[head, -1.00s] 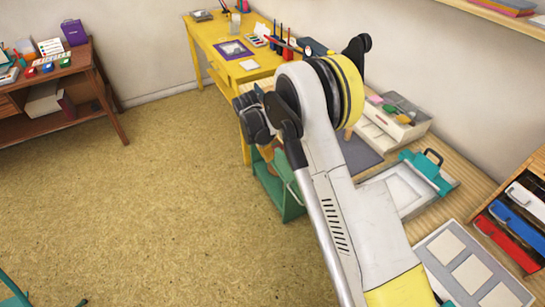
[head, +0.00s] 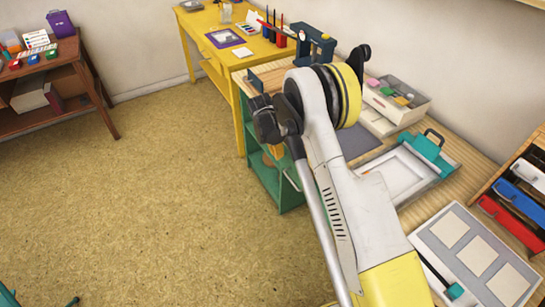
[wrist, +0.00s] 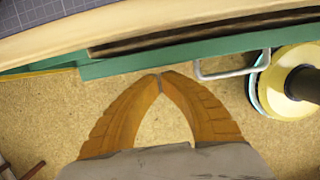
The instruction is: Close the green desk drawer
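The green desk drawer (wrist: 180,58) runs across the upper part of the wrist view, with a pale bar handle (wrist: 230,75) at its right. A dark gap shows between the drawer's front and the desk top, so it stands somewhat open. My gripper (wrist: 160,75) has its two orange fingers together at the tips, with nothing between them. The tips are at the lower edge of the drawer front in the picture, left of the handle; I cannot tell if they touch it. In the head view, the green desk (head: 288,196) is partly hidden behind my arm.
The wooden desk top holds a white tray (head: 398,112), a teal-and-white press (head: 400,170) and a stamp board (head: 480,255). A yellow table (head: 215,50) stands behind, and a brown shelf (head: 60,110) at left. The floor (head: 150,210) left of the desk is clear.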

